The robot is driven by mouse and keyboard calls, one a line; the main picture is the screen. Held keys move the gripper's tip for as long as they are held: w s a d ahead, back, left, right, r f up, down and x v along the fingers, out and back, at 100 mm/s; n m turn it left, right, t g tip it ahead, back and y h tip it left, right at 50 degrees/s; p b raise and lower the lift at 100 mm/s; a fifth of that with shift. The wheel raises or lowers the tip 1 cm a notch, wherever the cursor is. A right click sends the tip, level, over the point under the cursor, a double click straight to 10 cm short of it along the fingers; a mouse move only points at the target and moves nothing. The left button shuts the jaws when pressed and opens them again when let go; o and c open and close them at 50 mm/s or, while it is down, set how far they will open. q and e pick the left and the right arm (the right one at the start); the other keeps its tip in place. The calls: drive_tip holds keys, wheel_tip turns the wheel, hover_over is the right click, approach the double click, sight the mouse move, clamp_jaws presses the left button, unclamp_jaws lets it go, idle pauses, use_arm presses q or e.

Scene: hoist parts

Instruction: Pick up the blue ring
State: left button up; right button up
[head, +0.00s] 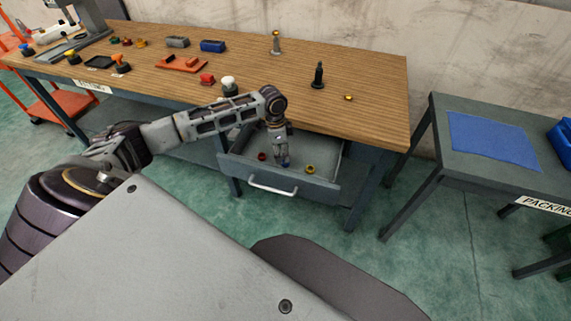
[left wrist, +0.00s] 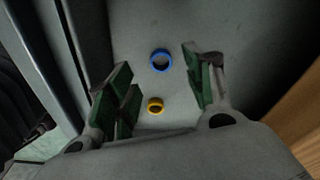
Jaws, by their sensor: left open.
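The blue ring (left wrist: 161,60) lies flat on the grey floor of the open drawer (head: 330,189). In the left wrist view it is between and just beyond the fingers, apart from both. In the head view my left gripper (head: 283,160) reaches down into the drawer and mostly hides the ring. My left gripper (left wrist: 157,68) is open and empty, with its green-padded fingers spread to either side. My right gripper is in neither view.
A yellow ring (head: 310,169) lies near the blue one; it also shows in the left wrist view (left wrist: 155,105). A red ring (head: 262,156) lies left of the gripper in the drawer. The drawer walls and the wooden bench top (head: 370,110) are close by.

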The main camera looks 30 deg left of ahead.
sight(286, 164)
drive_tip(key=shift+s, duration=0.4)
use_arm(q)
drive_tip(key=shift+d+f, duration=0.15)
drive_tip(key=shift+f, duration=0.35)
drive_tip(key=f, duration=0.2)
drive_tip(key=shift+w+d+f+b, duration=0.25)
drive_tip(key=shift+f+b, duration=0.05)
drive_tip(key=shift+f, duration=0.75)
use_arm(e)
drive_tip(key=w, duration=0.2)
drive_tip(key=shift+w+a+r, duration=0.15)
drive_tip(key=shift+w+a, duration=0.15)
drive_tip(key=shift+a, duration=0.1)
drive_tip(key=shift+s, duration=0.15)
